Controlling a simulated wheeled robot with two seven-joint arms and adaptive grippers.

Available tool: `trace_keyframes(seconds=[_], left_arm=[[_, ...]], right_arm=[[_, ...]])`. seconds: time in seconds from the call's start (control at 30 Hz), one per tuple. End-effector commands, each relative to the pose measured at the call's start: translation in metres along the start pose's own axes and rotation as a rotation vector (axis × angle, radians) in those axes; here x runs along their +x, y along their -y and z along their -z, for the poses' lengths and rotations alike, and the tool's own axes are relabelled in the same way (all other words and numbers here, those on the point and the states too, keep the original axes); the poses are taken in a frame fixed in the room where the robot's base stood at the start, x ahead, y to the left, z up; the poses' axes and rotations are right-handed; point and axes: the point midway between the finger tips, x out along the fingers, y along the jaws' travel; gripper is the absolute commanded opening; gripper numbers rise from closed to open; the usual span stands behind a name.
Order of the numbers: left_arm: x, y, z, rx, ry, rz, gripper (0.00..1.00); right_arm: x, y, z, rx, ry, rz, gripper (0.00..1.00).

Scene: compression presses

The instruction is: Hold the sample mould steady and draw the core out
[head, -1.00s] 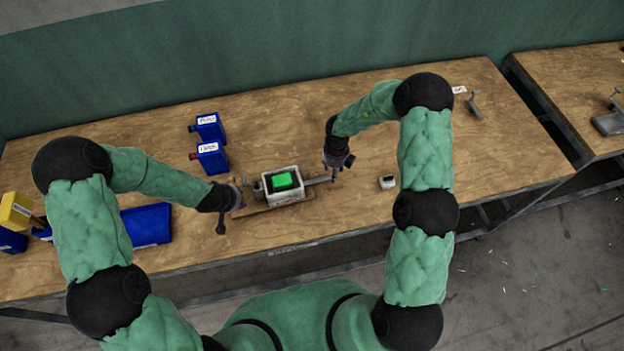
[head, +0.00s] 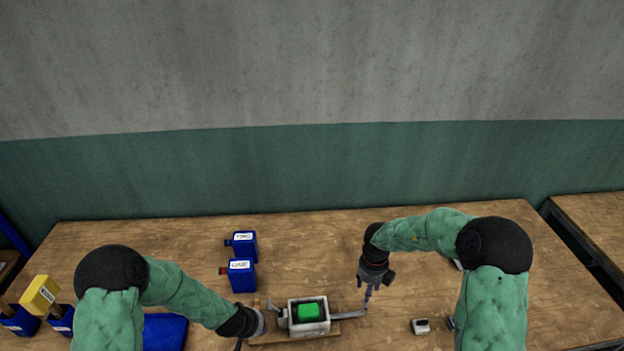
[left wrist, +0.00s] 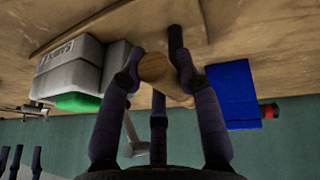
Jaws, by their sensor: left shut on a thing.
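The sample mould, a pale grey box with a bright green block (head: 308,311) inside, sits on a wooden board (head: 265,336); its near wall (head: 309,329) shows in the head view. It also shows in the left wrist view (left wrist: 72,58). A grey metal bar, seemingly the core (head: 346,315), sticks out of its right side. My left gripper (head: 268,319) is at its left end. In the left wrist view the fingers close on a wooden handle (left wrist: 160,72); whether it joins the mould is unclear. My right gripper (head: 369,291) is at the bar's outer end; its grip is too small to judge.
Two blue bottles (head: 241,275) with white labels stand behind the mould to the left. A blue flat box (head: 165,332) and a yellow box (head: 40,294) are further left. A small grey-white block (head: 420,326) lies to the right. The back of the table is mostly clear.

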Motion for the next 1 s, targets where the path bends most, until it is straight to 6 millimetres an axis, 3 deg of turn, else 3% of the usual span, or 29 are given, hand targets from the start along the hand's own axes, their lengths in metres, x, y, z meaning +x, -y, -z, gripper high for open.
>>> trace_keyframes(seconds=[0.03,0.07,0.13,0.17,0.63,1.0], left_arm=[[0.001,0.0,-0.005,0.004,0.009,-0.002,0.0],[0.001,0.0,-0.005,0.004,0.009,-0.002,0.39],[0.001,0.0,-0.004,0.003,0.008,-0.001,0.59],[0.001,0.0,-0.004,0.003,0.007,-0.001,0.61],[-0.01,0.0,0.001,0.001,-0.001,0.0,0.61],[-0.075,0.0,0.001,0.0,-0.001,0.0,0.61]], right_arm=[[0.0,0.0,0.0,0.0,0.0,0.0,0.46],[0.0,0.0,0.0,0.0,0.0,0.0,0.46],[0.0,0.0,0.0,0.0,0.0,0.0,0.46],[0.001,0.0,0.0,0.0,0.0,0.0,0.46],[0.0,0.0,0.0,0.0,0.001,0.0,0.46],[0.0,0.0,0.0,0.0,0.0,0.0,0.46]])
